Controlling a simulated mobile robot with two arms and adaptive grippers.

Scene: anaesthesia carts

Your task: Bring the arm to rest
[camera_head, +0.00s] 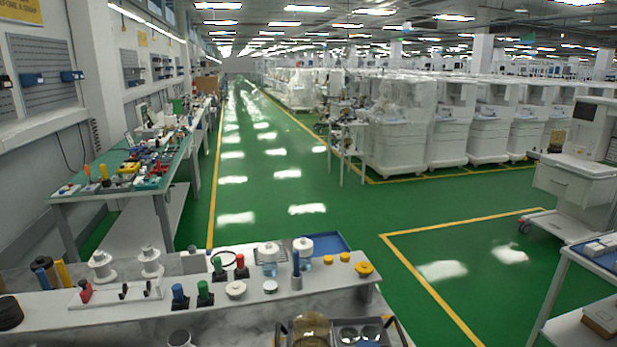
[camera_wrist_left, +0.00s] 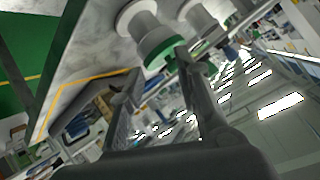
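My left gripper (camera_wrist_left: 158,66) shows in the left wrist view with its two dark fingers spread apart. I see nothing held between them. Beyond the fingertips is a white flanged cylinder (camera_wrist_left: 150,38) with a green ring, and I cannot tell how far it is from the fingers. Neither gripper shows in the head view, and my right gripper is in no view.
A bench (camera_head: 130,305) in front holds white spools (camera_head: 150,262), coloured-top parts and a blue tray (camera_head: 325,243). A green-topped table (camera_head: 110,190) stands at left. Wrapped carts (camera_head: 395,145) line the right. The green floor aisle (camera_head: 290,190) between is clear.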

